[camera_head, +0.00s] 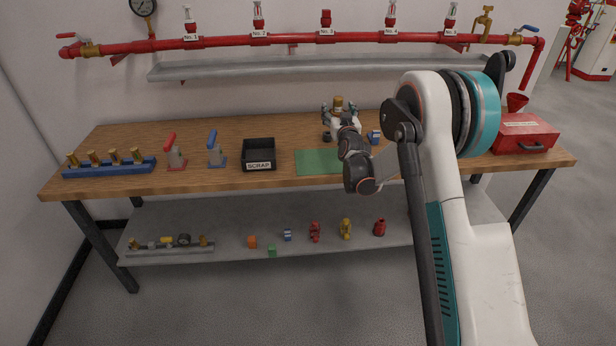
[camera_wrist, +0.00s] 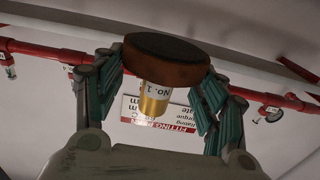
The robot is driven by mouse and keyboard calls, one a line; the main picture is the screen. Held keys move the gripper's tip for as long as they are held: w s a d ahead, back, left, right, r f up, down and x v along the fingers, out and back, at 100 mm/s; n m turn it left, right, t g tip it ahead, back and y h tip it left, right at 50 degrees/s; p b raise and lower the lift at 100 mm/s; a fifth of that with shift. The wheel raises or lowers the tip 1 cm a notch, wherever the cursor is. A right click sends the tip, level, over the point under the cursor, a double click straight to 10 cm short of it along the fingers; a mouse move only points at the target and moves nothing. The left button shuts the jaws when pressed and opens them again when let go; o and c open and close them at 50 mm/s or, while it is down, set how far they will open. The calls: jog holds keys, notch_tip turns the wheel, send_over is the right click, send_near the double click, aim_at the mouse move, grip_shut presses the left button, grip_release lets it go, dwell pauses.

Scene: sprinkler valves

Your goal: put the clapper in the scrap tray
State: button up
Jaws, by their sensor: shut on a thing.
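The clapper, a round brown disc with a dark face (camera_wrist: 165,48), is between my fingertips in the wrist view. A brass stem with a white number tag shows by it; whether they are joined is unclear. In the head view my gripper (camera_head: 340,112) is shut on the piece above the workbench, behind the green mat, with a brass part (camera_head: 338,103) showing between the fingers. The wrist view shows both fingers (camera_wrist: 164,70) against the disc's sides. The scrap tray (camera_head: 258,166) is a black open box left of the green mat, apart from my gripper. Its inside looks empty.
The green mat (camera_head: 312,162) is partly hidden by my arm. A red toolbox (camera_head: 525,135) is at right. A grey shelf and red pipe run behind.

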aim_at(335, 167)
jog(key=shift+d+f, duration=0.1)
jog(key=shift+f, duration=0.2)
notch_tip(335, 167, down, 19)
jog(key=b, duration=0.7)
jog(key=shift+f, duration=0.2)
jog(key=shift+f, duration=0.1)
jog(key=o, duration=1.4)
